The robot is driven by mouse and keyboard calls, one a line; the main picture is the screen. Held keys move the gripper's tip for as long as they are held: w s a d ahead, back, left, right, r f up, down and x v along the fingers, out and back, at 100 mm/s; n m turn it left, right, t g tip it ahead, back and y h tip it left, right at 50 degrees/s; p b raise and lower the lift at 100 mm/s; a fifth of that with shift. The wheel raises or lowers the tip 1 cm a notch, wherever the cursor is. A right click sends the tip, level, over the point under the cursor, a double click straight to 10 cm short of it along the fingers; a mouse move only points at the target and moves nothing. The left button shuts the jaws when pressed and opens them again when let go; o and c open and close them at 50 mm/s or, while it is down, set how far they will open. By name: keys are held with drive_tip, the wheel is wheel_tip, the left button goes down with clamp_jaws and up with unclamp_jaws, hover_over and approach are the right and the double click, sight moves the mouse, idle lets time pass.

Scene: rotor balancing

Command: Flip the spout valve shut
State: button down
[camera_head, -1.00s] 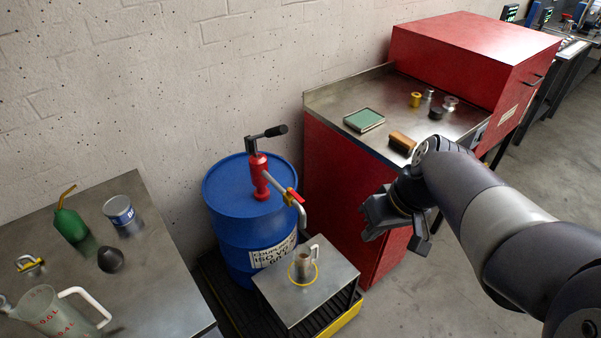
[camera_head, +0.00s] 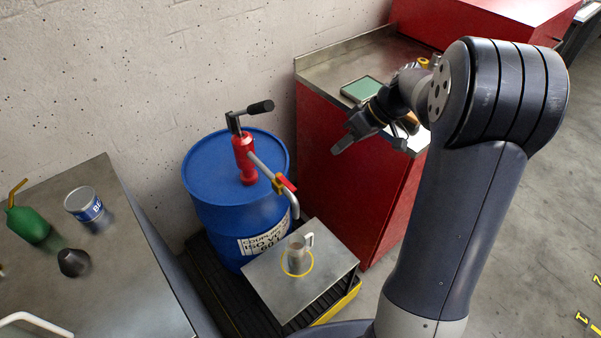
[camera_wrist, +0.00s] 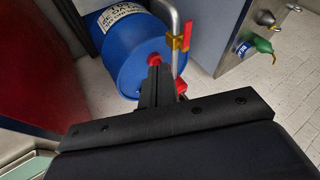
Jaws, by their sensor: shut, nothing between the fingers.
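The spout valve is a brass body (camera_head: 278,184) on the grey spout pipe of the red hand pump (camera_head: 244,155), on top of the blue drum (camera_head: 205,165). Its red lever (camera_head: 287,182) lies roughly along the pipe. In the wrist view the brass body (camera_wrist: 177,43) and the red lever (camera_wrist: 187,36) show just beyond my fingers. My gripper (camera_head: 343,145) is shut and empty, right of the valve and apart from it in the head view. In the wrist view my gripper (camera_wrist: 156,68) points toward the pump and drum and hides part of them.
A metal mug (camera_head: 297,258) stands inside a yellow ring on the small steel stand (camera_head: 327,272) below the spout. A red cabinet (camera_head: 335,165) is behind my gripper. A steel table (camera_head: 125,255) at left holds a green can (camera_head: 28,225) and a tin (camera_head: 84,205).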

sight(286, 184)
drive_tip(key=s+a+f+p, duration=0.2)
drive_tip(key=a+f+p, duration=0.1)
drive_tip(key=a+f, duration=0.5)
drive_tip(key=shift+a, duration=0.7)
